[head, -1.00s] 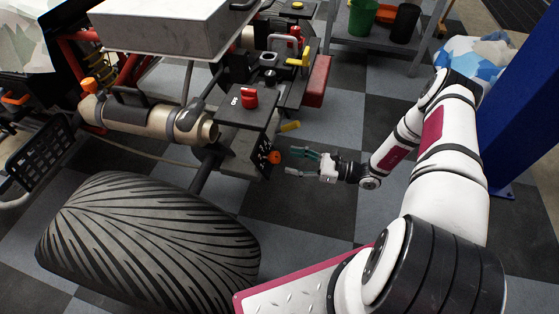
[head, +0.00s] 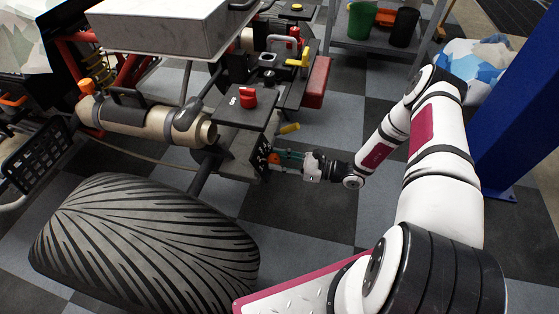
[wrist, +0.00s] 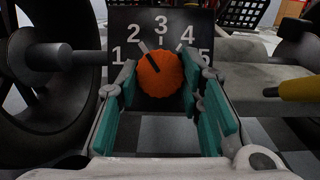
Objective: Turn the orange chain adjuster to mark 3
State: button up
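The orange chain adjuster (wrist: 162,78) is a ridged round knob on a dark plate (wrist: 120,22) with white numerals 1 to 5. Its dark pointer is tilted to the upper left, toward mark 2; mark 3 (wrist: 161,25) is straight above the knob. In the head view the adjuster (head: 273,160) is partly hidden by my gripper (head: 287,160). In the wrist view my gripper (wrist: 159,80) is open, its teal fingers on the left and right of the knob. The right finger looks very close to the knob's edge; I cannot tell if either touches.
A red knob (head: 248,97) sits on the dark box above the adjuster. A yellow handle (head: 289,128) sticks out nearby. A large tyre (head: 145,240) lies at lower left, and a blue post (head: 520,110) stands at right. Open floor lies around my forearm.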

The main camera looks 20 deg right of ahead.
jog(key=shift+m+t+p, duration=0.3)
jog(key=shift+m+p, duration=0.05)
jog(key=shift+m, duration=0.15)
jog(key=m+h+p, duration=0.1)
jog(key=m, duration=0.1)
jog(key=m+t+p, duration=0.1)
jog(key=m, duration=0.1)
jog(key=shift+s+a+r+t+h+p, duration=0.1)
jog(key=shift+s+t+h+p, duration=0.05)
jog(key=shift+t+h+p, duration=0.2)
jog(key=shift+m+t+h+p, duration=0.25)
jog(key=shift+m+h+p, duration=0.65)
jog(key=shift+m, duration=1)
jog(key=o, duration=1.2)
jog(key=shift+c, duration=0.2)
